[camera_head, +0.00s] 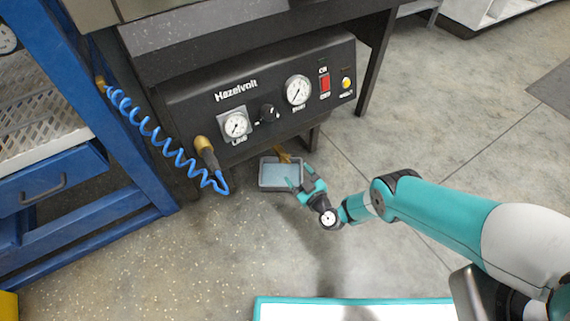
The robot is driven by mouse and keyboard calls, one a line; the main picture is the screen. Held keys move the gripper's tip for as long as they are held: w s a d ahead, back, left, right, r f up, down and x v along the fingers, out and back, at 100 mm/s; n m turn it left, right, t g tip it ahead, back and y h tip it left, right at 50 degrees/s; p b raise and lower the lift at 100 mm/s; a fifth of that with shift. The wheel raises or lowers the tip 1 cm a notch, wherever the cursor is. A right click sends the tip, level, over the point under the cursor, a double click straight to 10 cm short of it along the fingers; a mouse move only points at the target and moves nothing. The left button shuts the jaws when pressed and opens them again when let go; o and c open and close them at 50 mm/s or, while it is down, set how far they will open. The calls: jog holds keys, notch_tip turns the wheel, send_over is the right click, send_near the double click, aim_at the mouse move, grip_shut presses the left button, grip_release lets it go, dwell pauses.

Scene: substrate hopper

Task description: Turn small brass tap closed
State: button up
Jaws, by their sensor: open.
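A small brass tap (284,157) shows under the lower edge of the black machine, above a grey tray. It is small in the picture, and I cannot tell its handle's position. My teal gripper (299,176) is open, just below and to the right of the tap, with its fingers pointing up and left toward it. One finger overlaps the tray in the picture. I cannot tell whether a finger touches the tap. Nothing shows between the fingers.
The grey tray (267,186) stands on the floor with blue liquid-like content. The black Hazelvolt panel (262,82) overhangs it. A blue cart (118,125) stands further left. Floor to the right is open.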

aim_at(288, 163)
jog(key=b+x, duration=0.3)
jog(key=x, duration=0.1)
jog(key=b+x, duration=0.2)
jog(key=x, duration=0.1)
jog(key=shift+f+b, duration=0.25)
jog(key=shift+b, duration=0.1)
jog(key=shift+w+a+r+b, duration=0.25)
jog(key=shift+w+a+b, duration=0.2)
jog(key=shift+w+b, duration=0.15)
jog(key=c, duration=0.9)
